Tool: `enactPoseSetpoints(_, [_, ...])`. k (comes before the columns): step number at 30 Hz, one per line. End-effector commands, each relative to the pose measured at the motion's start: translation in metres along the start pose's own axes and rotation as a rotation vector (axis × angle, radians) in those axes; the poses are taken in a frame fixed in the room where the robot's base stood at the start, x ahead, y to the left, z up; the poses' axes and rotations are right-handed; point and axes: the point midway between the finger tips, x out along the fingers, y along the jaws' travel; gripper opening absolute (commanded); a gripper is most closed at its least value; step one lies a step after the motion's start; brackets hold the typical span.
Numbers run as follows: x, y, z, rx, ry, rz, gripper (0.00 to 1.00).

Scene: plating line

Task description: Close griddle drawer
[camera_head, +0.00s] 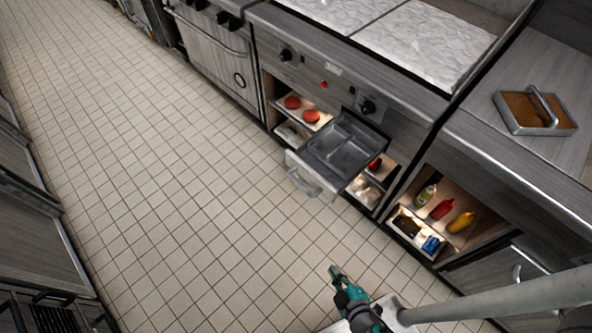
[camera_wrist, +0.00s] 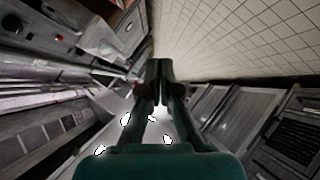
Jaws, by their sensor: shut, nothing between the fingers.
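The griddle drawer (camera_head: 345,146) is pulled out from the cabinet under the griddle in the head view. It is an empty grey metal tray with a curved handle (camera_head: 304,184) on its front panel. My gripper (camera_head: 335,271), teal and dark, is in the lower middle of the head view. It is apart from the drawer, in front of and below its handle in the picture. In the wrist view the fingers (camera_wrist: 159,64) are together, with nothing between them. I cannot make out the drawer for certain in the wrist view.
Shelves beside the drawer hold red patties (camera_head: 311,116) and other food. A lower right shelf holds a red bottle (camera_head: 442,209) and other bottles. A tray with a handle (camera_head: 522,126) sits on the right counter. Tiled floor (camera_head: 190,190) is clear in front of the drawer.

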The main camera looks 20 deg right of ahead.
Motion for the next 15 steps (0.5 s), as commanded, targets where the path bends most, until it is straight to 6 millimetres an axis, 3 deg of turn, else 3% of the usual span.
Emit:
enactPoseSetpoints(3, [0.046,0.003,-0.004,-0.143,-0.041,0.067,0.00])
enactPoseSetpoints(8, [0.099,0.017,-0.023,-0.318,-0.090,0.196,0.00])
enactPoseSetpoints(15, [0.155,0.045,-0.089,-0.524,-0.125,0.449,0.00])
